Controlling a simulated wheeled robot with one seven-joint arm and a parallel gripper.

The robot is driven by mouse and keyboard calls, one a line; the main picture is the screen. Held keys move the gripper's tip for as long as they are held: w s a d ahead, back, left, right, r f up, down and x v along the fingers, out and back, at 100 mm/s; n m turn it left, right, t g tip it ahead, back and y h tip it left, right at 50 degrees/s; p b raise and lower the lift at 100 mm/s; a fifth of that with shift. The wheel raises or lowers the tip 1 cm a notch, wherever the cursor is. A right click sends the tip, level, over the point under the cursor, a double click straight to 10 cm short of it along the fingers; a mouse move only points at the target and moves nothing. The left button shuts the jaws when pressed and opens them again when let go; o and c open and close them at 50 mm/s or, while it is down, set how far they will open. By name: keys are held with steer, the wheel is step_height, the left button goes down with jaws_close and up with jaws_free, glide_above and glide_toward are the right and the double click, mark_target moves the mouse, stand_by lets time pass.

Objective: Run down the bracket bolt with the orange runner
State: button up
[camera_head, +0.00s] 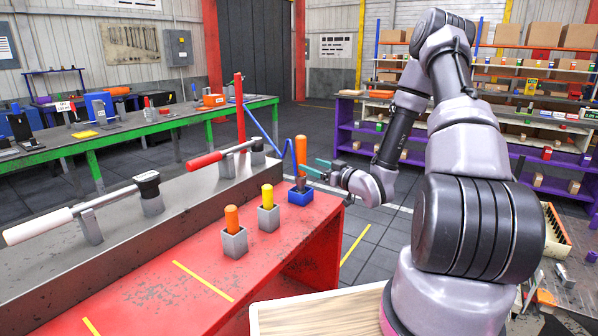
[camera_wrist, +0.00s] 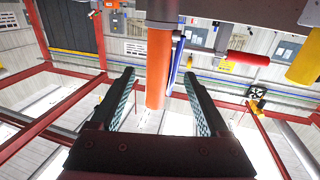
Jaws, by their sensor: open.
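An orange-handled runner (camera_head: 301,150) stands upright in a blue holder (camera_head: 301,196) at the far end of the red table. My gripper (camera_head: 321,167) is beside this handle, with its teal fingers pointing at it. In the wrist view the orange handle (camera_wrist: 158,65) shows between the two fingers, with gaps on both sides; the gripper is open and holds nothing. A second orange-handled tool (camera_head: 232,218) stands in a grey holder nearer the front. I cannot make out the bracket bolt in either view.
A yellow-handled tool (camera_head: 267,196) in a grey holder stands between the two orange ones. Behind them, a grey bench carries a red-handled tool (camera_head: 204,161) and a white-handled tool (camera_head: 40,226). The red table (camera_head: 190,270) has bare room at its front left.

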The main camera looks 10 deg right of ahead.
mark_target(304, 162)
steer(key=x, duration=0.9)
steer(key=shift+w+r, duration=0.35)
steer(key=shift+r, duration=0.05)
jaws_close()
stand_by(1.0)
